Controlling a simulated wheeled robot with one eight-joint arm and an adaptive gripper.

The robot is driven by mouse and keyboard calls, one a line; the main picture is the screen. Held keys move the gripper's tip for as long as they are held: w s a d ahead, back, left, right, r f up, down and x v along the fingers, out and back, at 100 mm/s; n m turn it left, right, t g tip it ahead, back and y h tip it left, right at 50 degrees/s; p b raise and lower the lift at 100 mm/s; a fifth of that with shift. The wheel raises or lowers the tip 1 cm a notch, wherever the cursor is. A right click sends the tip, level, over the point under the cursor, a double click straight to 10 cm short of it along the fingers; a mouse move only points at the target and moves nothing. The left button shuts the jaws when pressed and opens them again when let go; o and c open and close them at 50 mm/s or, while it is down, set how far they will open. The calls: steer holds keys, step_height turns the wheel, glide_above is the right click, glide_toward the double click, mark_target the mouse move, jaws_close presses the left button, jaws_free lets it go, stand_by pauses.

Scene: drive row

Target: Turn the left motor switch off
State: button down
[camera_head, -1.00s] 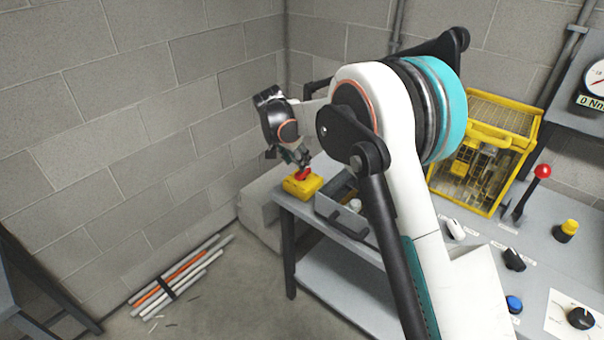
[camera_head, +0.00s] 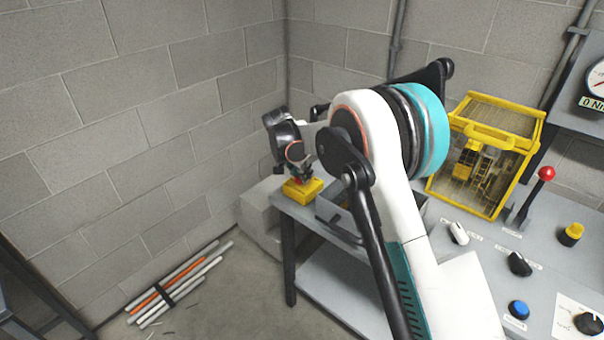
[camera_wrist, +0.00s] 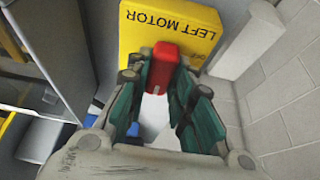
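The left motor switch is a yellow box (camera_head: 304,190) at the far left end of the bench. In the wrist view its yellow top (camera_wrist: 185,25) reads "LEFT MOTOR", with a small, partly hidden word near its right edge. Its red handle (camera_wrist: 163,65) stands up from the box, between my two fingertips. My gripper (camera_wrist: 158,82) is right at the handle, one finger on each side, with little or no gap. I cannot tell whether the fingers press on it. In the head view my gripper (camera_head: 299,178) is above the box and hides most of the handle.
A grey open tray (camera_head: 335,213) is right beside the switch. A yellow cage (camera_head: 478,165), a red-knobbed lever (camera_head: 546,173) and several knobs stand farther right on the bench. A block wall is close on the left. Rods (camera_head: 180,283) lie on the floor.

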steer(key=shift+n, duration=0.3)
steer(key=n+t+y+p, duration=0.1)
steer(key=n, duration=0.2)
steer(key=shift+d+n, duration=0.15)
steer(key=shift+n, duration=0.15)
steer(key=n+y, duration=0.2)
steer(key=n, duration=0.2)
steer(key=shift+d+n+p, duration=0.15)
steer(key=shift+n+p, duration=0.15)
steer(key=shift+p, duration=0.05)
steer(key=n+y, duration=0.1)
steer(key=n, duration=0.1)
steer(key=n+y, duration=0.1)
steer(key=n, duration=0.2)
steer(key=shift+d+g+p, duration=0.1)
steer(key=shift+g+p, duration=0.2)
steer(key=shift+p, duration=0.05)
steer(key=shift+n+g+y, duration=0.5)
steer(key=shift+n+y, duration=0.2)
steer(key=shift+n, duration=1.3)
steer(key=shift+w, duration=0.1)
steer(key=c, duration=1.4)
jaws_free()
